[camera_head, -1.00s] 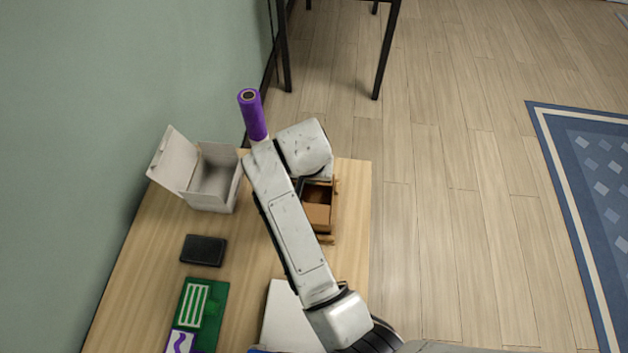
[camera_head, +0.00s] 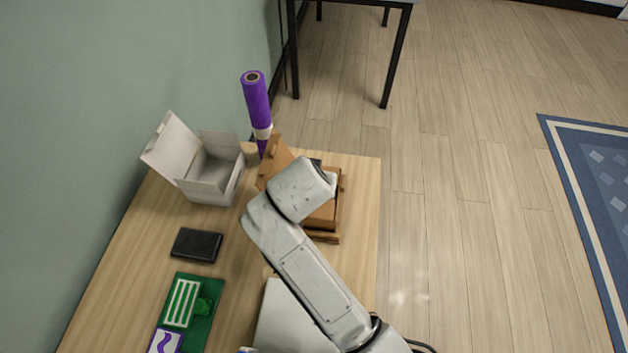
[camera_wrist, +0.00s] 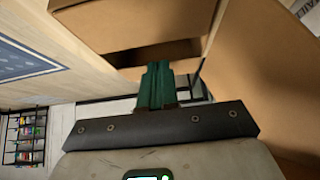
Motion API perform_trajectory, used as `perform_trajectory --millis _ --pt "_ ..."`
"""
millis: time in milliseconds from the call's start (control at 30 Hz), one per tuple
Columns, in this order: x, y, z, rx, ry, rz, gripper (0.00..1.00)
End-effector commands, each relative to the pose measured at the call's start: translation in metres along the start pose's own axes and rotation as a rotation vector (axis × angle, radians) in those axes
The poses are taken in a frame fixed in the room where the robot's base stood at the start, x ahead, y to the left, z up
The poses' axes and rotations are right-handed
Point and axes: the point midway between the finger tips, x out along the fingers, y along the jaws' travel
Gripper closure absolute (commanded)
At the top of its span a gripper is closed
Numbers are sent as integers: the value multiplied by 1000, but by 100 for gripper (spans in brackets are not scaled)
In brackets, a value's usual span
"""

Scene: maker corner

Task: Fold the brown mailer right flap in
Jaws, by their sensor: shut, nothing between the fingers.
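The brown mailer (camera_head: 325,216) is a cardboard box on the wooden table, partly hidden by my arm in the head view. One raised brown flap (camera_head: 274,158) shows at its back left. In the wrist view, a brown panel (camera_wrist: 125,28) spans the top with a dark opening below it, and a large brown panel (camera_wrist: 262,65) fills the right. My gripper (camera_wrist: 157,68) has green fingertips, shut together and empty, in front of these panels. I cannot tell if they touch cardboard. The head view hides the fingers behind my arm. Which flap is the right one is unclear.
An open white box (camera_head: 212,180) stands at the back left, with a purple roll (camera_head: 257,100) beside it. A black wallet-like object (camera_head: 197,245) and a green board (camera_head: 203,310) lie left. A white box (camera_head: 285,318) lies at the front, partly behind my arm.

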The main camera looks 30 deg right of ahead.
Motion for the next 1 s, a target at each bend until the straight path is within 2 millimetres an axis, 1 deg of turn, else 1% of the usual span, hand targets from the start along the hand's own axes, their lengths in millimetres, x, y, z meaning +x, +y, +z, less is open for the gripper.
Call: perform_trajectory --millis 467,800,1000 --pt "-1 0 0 0 3 0 100" --pt "-12 0 -8 0 2 0 100" --pt "-14 0 -10 0 2 0 100"
